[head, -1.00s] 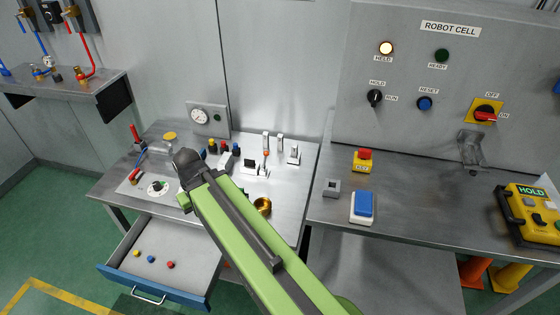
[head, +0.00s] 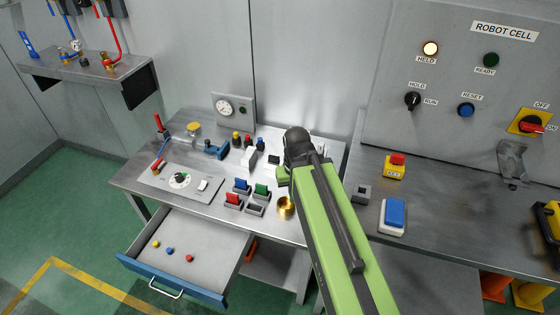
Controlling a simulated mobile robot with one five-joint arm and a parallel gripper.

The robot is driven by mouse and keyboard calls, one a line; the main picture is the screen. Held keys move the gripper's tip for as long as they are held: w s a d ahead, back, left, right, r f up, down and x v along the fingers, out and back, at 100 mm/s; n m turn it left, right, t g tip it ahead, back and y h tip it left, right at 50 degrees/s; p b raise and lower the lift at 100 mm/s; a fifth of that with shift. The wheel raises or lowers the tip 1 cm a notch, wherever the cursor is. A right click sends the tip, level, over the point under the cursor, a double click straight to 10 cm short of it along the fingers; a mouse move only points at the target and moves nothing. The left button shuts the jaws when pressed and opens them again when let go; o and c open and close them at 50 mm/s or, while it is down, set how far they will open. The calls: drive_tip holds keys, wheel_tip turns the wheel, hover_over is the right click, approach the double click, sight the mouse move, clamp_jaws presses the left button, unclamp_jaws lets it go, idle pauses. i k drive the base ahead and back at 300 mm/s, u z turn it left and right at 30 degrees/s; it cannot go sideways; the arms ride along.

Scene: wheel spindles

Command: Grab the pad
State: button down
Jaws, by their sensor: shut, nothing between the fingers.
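The yellow and black handheld pad (head: 552,222) lies on the right bench at the right edge of the head view. Only its left part shows; its screen and most of its face are cut off. My green arm rises from the bottom, right of the middle, to a dark rounded joint over the left table. The fingers of my gripper do not show; the arm hides them. The arm is well to the left of the pad, with a wide stretch of bench between them.
A blue-topped white block (head: 393,216), a yellow box with a red button (head: 396,167) and a small grey socket (head: 361,194) stand on the right bench. The left table holds switches, coloured blocks and a brass cup (head: 286,206). An open drawer (head: 187,250) juts out at the lower left.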

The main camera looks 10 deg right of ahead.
sight(274, 159)
drive_tip(key=z, duration=0.05)
drive_tip(key=k, duration=1.15)
drive_tip(key=z, duration=0.05)
drive_tip(key=i, duration=0.3)
drive_tip(key=u, duration=0.8)
drive_tip(key=i, duration=1.45)
drive_tip(key=u, duration=0.7)
